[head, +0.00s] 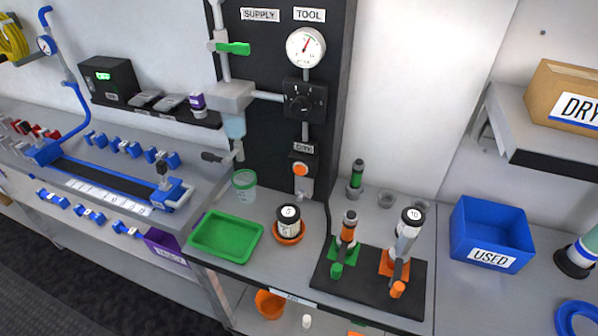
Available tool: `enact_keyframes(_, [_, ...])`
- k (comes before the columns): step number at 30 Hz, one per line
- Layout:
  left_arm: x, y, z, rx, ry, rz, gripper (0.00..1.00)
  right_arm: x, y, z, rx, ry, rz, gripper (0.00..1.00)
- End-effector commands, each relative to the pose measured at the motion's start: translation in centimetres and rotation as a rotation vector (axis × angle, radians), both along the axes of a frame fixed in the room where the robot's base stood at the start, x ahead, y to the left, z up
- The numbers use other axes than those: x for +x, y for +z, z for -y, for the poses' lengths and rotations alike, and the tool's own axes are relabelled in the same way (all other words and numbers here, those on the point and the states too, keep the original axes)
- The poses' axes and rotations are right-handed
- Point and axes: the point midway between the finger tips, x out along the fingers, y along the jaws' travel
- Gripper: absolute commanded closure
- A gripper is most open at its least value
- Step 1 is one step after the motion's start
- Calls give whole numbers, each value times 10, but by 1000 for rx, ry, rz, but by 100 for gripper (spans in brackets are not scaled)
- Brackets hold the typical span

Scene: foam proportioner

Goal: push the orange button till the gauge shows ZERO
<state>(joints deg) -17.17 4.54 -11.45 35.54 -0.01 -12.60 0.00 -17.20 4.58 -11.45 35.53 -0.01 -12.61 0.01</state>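The round white gauge (306,47) is near the top of the panel, under the TOOL label. Its red needle points up and slightly right; the scale marks are too small to read. A black box with a dial (305,100) sits on the pipe between gauge and button. Neither of my grippers is in view, and nothing covers the button.
A cup with a white-capped item (289,225), a green tray (226,238) and a clear green-rimmed cup (244,183) stand on the bench below the panel. A black mat (335,287) with upright nozzles lies to the right. A blue USED bin (490,235) is further right.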

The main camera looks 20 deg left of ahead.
Motion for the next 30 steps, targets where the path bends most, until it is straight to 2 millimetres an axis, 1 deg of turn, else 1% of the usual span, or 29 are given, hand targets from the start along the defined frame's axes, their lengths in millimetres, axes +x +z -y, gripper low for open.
enact_keyframes(1, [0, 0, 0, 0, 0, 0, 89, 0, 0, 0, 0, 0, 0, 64])
enact_keyframes(2, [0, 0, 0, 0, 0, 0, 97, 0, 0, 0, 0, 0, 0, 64])
enact_keyframes(3, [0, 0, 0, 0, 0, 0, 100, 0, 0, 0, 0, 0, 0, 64])
enact_keyframes(30, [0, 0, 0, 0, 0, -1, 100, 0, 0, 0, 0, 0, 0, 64])
